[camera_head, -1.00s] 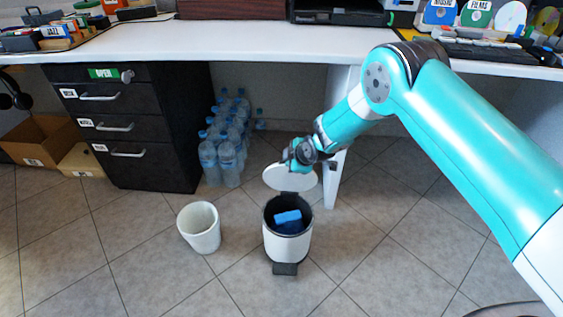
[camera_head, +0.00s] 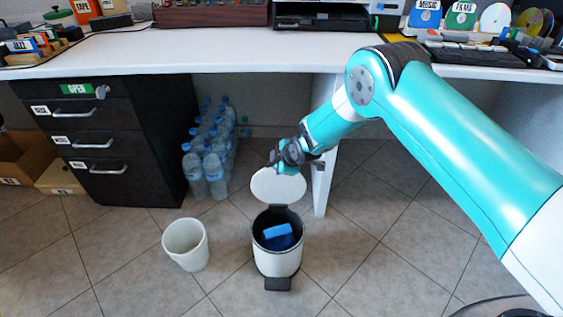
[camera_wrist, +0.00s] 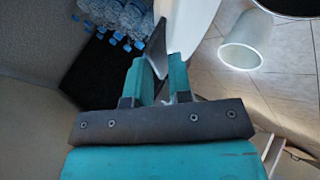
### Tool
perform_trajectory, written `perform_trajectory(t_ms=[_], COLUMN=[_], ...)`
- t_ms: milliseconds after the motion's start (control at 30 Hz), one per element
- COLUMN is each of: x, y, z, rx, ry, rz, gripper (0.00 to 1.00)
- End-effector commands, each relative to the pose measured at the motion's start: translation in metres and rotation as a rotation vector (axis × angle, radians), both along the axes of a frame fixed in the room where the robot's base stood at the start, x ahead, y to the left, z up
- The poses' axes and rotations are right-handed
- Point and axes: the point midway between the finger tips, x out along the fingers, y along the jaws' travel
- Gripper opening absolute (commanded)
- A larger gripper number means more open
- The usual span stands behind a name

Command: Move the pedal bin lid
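The pedal bin (camera_head: 278,262) stands on the tiled floor, white outside and dark inside. Its white lid (camera_head: 278,187) is raised at the back, standing up from the hinge. Blue items (camera_head: 279,237) lie in the bin. My gripper (camera_head: 283,163) is at the lid's upper edge. In the wrist view, my teal fingers (camera_wrist: 158,75) are apart, with the lid (camera_wrist: 187,22) beyond them and its dark edge running into the gap. Whether either finger touches the lid is unclear.
A white waste basket (camera_head: 187,246) stands left of the bin and shows in the wrist view (camera_wrist: 242,45). Water bottles (camera_head: 211,155) and a black drawer cabinet (camera_head: 95,150) are behind left. The desk (camera_head: 230,55) overhangs; its white leg (camera_head: 322,180) is right of the lid. Floor right is clear.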

Motion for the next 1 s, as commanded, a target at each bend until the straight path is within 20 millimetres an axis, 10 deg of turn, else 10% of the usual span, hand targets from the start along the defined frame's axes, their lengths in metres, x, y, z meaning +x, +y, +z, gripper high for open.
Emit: perform_trajectory(t_ms=[467, 1000], x=[-0.006, -0.077], y=[-0.007, -0.049], z=[0.012, 0.110], rx=[0.002, 0.001], ry=[0.003, 0.001], rz=[-0.004, -0.004], gripper=[0.31, 0.31])
